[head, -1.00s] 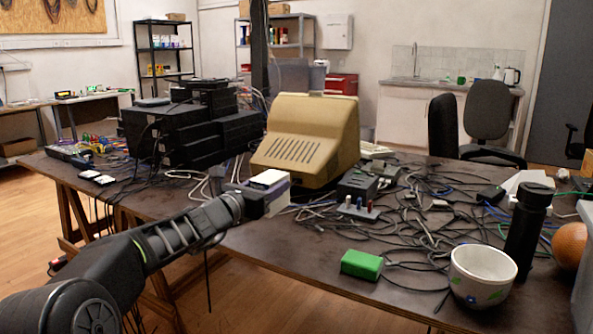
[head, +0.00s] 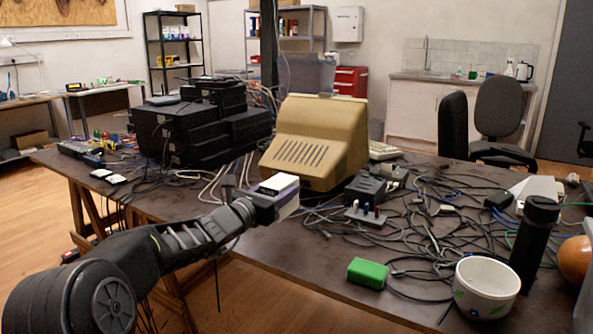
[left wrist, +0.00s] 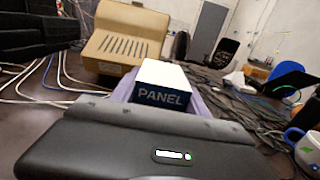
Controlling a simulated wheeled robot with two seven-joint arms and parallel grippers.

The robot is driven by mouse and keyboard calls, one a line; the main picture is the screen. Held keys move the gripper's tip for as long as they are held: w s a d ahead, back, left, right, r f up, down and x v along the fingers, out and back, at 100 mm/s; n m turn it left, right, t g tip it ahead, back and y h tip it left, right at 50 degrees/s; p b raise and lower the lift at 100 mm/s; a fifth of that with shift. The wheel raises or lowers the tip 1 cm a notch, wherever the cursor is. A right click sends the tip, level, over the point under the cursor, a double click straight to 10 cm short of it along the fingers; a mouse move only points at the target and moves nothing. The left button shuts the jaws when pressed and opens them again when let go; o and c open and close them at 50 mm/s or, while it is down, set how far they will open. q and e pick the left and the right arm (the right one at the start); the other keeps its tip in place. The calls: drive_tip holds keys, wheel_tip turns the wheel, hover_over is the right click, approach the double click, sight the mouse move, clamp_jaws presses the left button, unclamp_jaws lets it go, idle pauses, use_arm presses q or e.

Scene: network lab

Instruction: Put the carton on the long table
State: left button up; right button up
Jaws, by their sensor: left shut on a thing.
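The carton is a small box with a white top and a dark blue face reading "PANEL" in the left wrist view (left wrist: 163,84). In the head view the carton's white top (head: 278,184) shows at the end of my left arm. My left gripper (head: 282,198) is shut on it, with a pale lavender finger along its side. The long table (head: 290,252) has a dark brown top on wooden trestles. My right gripper is not in view.
The beige monitor (head: 315,142) stands just behind the carton. Black stacked units (head: 195,135) are to the left. Tangled cables cover the right side, near a green block (head: 368,273), a white bowl (head: 485,288) and a black bottle (head: 533,245). The front strip of table is fairly clear.

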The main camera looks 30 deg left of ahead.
use_arm(q)
wheel_tip(320, 180, down, 5)
drive_tip(key=shift+r+b, duration=0.15)
drive_tip(key=shift+b, duration=0.7)
drive_tip(key=shift+f, duration=0.2)
drive_tip(key=shift+f+b, duration=0.75)
drive_tip(key=shift+f, duration=1.75)
drive_tip(key=shift+f, duration=0.15)
drive_tip(key=o, duration=1.6)
